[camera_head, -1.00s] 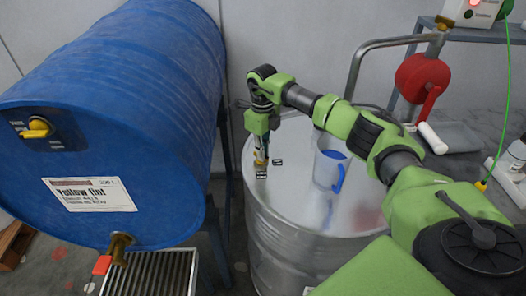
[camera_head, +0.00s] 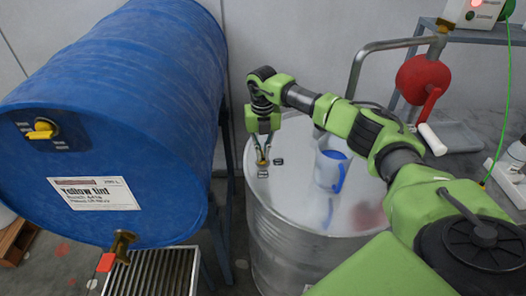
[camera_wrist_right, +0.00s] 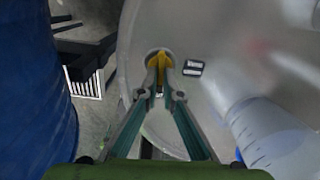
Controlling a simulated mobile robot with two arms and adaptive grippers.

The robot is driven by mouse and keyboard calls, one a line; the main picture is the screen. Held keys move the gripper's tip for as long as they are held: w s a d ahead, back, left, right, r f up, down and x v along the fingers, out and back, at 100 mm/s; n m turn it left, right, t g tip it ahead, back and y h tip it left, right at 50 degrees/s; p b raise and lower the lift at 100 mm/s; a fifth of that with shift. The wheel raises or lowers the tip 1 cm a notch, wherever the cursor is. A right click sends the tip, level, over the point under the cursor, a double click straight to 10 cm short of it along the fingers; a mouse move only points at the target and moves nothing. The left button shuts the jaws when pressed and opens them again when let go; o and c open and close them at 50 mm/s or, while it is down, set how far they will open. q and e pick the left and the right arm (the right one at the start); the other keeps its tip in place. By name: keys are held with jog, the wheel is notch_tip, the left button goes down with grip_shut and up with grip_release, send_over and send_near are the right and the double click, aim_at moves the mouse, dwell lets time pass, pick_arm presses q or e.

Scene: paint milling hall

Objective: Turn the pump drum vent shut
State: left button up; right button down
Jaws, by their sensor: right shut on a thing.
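The grey steel pump drum (camera_head: 290,232) stands upright in the middle of the head view. Its vent is a small yellow handle (camera_wrist_right: 159,66) on a round fitting near the left part of the lid. My right gripper (camera_head: 262,162) points down at the lid, and its fingertips are closed around the yellow handle. In the right wrist view the fingers (camera_wrist_right: 160,88) meet on the handle, which lies roughly lengthwise in that picture. A small black-and-white label (camera_wrist_right: 193,68) lies beside the fitting. My left gripper is in neither view.
A clear jug with a blue handle (camera_head: 338,175) stands on the lid to the right. A blue drum (camera_head: 130,80) with a yellow valve (camera_head: 42,131) lies on a stand to the left. A red pump part (camera_head: 423,78) and pipe are behind on the right.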

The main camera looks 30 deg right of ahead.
aim_at(263, 156)
jog(key=shift+w+m, duration=0.1)
jog(key=shift+m, duration=0.6)
jog(key=c, duration=2.2)
grip_release()
notch_tip(263, 156, up, 12)
jog(key=shift+r, duration=0.1)
